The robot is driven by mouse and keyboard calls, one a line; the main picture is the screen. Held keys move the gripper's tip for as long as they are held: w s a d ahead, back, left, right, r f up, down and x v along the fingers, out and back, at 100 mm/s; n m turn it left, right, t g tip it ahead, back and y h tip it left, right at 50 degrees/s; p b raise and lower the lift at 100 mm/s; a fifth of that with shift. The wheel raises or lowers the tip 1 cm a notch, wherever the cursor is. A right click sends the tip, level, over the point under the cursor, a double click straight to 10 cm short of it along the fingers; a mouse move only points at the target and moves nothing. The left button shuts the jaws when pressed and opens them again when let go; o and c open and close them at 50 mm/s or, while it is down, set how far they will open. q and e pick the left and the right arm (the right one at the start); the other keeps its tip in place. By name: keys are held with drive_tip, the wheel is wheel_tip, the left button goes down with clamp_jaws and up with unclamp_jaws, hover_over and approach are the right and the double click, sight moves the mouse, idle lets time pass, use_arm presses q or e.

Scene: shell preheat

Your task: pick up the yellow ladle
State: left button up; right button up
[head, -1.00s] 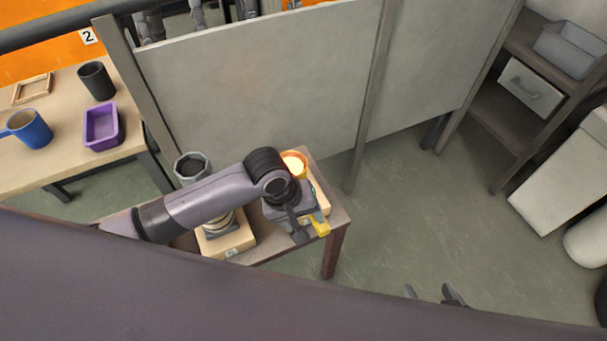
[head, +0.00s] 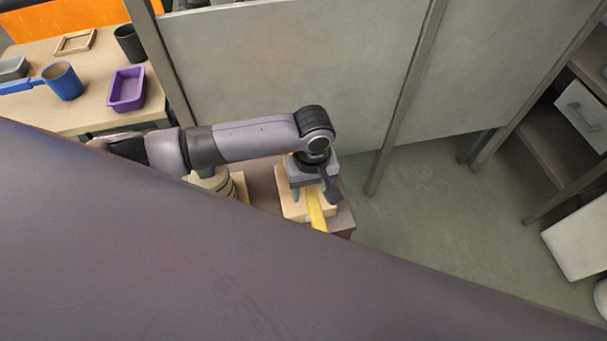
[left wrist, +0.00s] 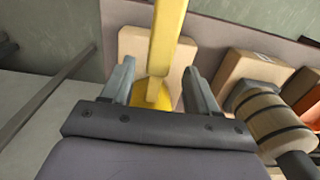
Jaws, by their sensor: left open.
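The yellow ladle (head: 316,212) lies on a pale wooden block on the small table, its handle pointing toward the near side. My left gripper (head: 314,196) is over it, with the arm reaching in from the left. In the left wrist view the ladle (left wrist: 170,35) runs between the two spread fingers of the open gripper (left wrist: 160,88). Visible gaps separate the handle from both fingers. The wrist hides part of the ladle's rounded yellow end. My right gripper is not in view.
The pale block (left wrist: 131,45) is under the ladle. Beside it are another block (left wrist: 245,72) and a banded cylinder (left wrist: 268,122). A grey partition (head: 290,70) stands behind.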

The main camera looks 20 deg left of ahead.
sight(311, 194)
use_arm(q)
wheel_tip(311, 194, down, 4)
drive_tip(key=shift+r+b, duration=0.1)
drive_tip(key=shift+b, duration=0.25)
drive_tip(key=shift+d, duration=0.1)
clamp_jaws()
drive_tip(key=shift+w, duration=0.1)
